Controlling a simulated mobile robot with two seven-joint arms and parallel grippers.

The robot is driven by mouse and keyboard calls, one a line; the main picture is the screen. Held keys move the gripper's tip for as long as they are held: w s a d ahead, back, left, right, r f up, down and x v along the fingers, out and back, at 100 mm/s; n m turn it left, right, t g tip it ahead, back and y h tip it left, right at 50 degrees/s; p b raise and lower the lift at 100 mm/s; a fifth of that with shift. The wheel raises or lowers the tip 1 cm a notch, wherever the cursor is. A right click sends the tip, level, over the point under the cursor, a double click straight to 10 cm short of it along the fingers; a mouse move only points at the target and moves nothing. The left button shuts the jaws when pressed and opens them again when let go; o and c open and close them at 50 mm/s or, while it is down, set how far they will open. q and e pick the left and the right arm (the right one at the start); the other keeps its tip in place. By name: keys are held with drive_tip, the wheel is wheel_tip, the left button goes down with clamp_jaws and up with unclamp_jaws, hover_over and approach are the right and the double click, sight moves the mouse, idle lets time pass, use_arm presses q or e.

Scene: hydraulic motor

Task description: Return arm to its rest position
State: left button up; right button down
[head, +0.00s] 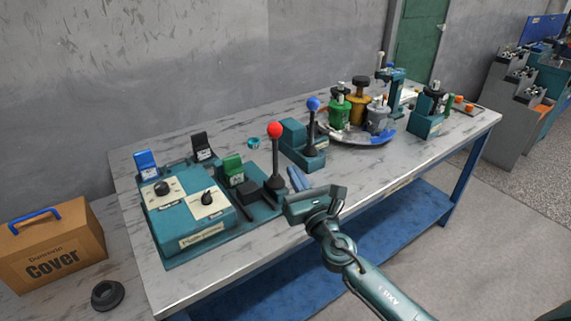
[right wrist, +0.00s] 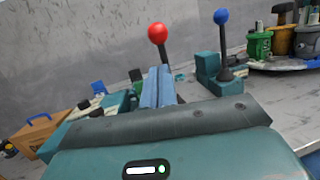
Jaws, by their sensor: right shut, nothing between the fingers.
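My right arm comes in from the lower right of the head view. My right gripper (head: 297,178) is shut and empty, its blue fingers together, just right of the red-knobbed lever (head: 276,160) over the table's front part. In the right wrist view the shut fingers (right wrist: 158,86) point toward the lever with the red knob (right wrist: 157,33), which stands behind them. From these views I cannot tell whether they touch it. The lever with the blue knob (head: 313,122) stands further back to the right. My left gripper is not in view.
The marble-topped table (head: 355,179) carries a teal control panel (head: 190,228), a round turntable (head: 352,139) with green, yellow and grey parts, and a teal fixture (head: 427,123). Floor at right is clear.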

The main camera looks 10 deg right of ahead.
drive_tip(key=s+f+m+g+p, duration=0.1)
drive_tip(key=s+f+m+g, duration=0.2)
drive_tip(key=s+f+m, duration=0.3)
drive_tip(key=s+a+f+m+g+p, duration=0.1)
drive_tip(key=s+f+m+g, duration=0.2)
drive_tip(key=s+m, duration=0.9)
drive_tip(key=s+a+f+m+g+p, duration=0.1)
drive_tip(key=s+f+m+g, duration=0.2)
drive_tip(key=s+f+m, duration=0.6)
drive_tip(key=m, duration=0.7)
drive_tip(key=shift+s+g+p, duration=0.15)
drive_tip(key=shift+g+p, duration=0.2)
drive_tip(key=shift+g, duration=0.05)
